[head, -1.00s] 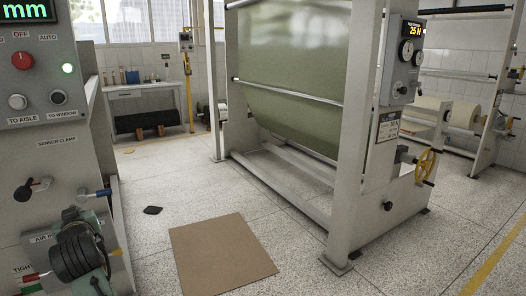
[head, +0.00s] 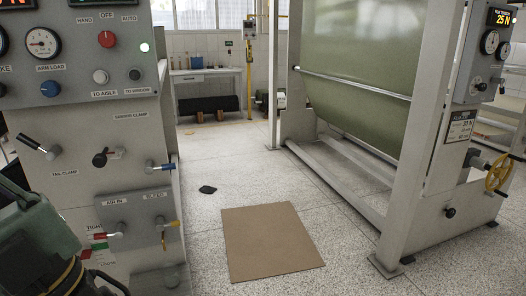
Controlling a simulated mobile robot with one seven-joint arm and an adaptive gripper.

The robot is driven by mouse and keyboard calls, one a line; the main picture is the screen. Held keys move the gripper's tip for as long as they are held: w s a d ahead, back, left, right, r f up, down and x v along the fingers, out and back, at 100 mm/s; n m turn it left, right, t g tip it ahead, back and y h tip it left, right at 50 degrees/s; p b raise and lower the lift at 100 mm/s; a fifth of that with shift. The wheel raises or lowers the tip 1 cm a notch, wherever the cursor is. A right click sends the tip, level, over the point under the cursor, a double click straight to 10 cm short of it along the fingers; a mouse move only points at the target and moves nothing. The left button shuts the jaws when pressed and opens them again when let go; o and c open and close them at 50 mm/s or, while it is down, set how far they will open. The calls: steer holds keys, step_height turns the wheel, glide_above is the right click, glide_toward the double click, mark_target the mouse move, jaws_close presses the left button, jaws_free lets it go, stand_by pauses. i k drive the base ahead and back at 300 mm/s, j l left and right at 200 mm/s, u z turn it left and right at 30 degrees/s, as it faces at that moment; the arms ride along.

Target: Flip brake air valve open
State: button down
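A grey control panel (head: 75,115) fills the left of the head view. Low on it is a plate (head: 137,206) marked AIR IN and BLEED, with a small grey fitting (head: 119,230) and a yellow-handled valve (head: 170,232) at its right. Part of my arm, green and black, shows at the bottom left. My gripper's fingertips are not visible.
A black-handled tail clamp lever (head: 38,147) and a sensor clamp lever (head: 105,157) sit higher on the panel. A brown board (head: 270,242) and a small black piece (head: 208,189) lie on the floor. A roll frame (head: 425,150) stands at right; floor between is open.

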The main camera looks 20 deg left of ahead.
mark_target(119, 232)
steer(key=u, duration=1.45)
steer(key=i+l+z, duration=0.25)
steer(key=i, duration=0.35)
